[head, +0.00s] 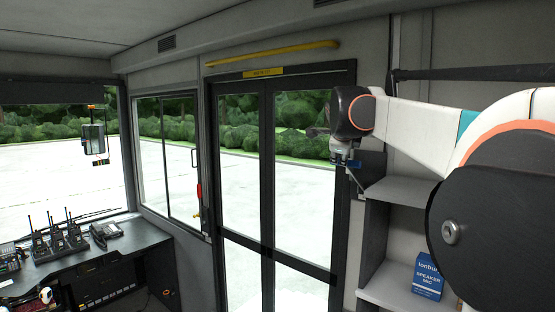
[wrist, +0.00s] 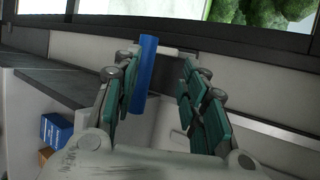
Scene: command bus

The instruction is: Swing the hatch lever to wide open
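A blue cylindrical handle (wrist: 146,72) with a thin pale rod (wrist: 180,51) running right from its top shows in the wrist view. It appears to be the hatch lever; the hatch itself I cannot make out. My gripper (wrist: 158,85) is open, its teal-padded fingers on either side of the handle. The handle lies close to the left finger, with a clear gap to the right finger. Whether it touches the left pad I cannot tell. In the head view my gripper (head: 345,163) is small, beside the door's right edge above the shelf unit, with a bit of blue at it.
A glazed double door (head: 270,180) stands left of my gripper. A shelf unit (head: 395,190) with a blue box (head: 436,280) is below and right. A desk (head: 130,255) with several radios is at left. The floor is not visible.

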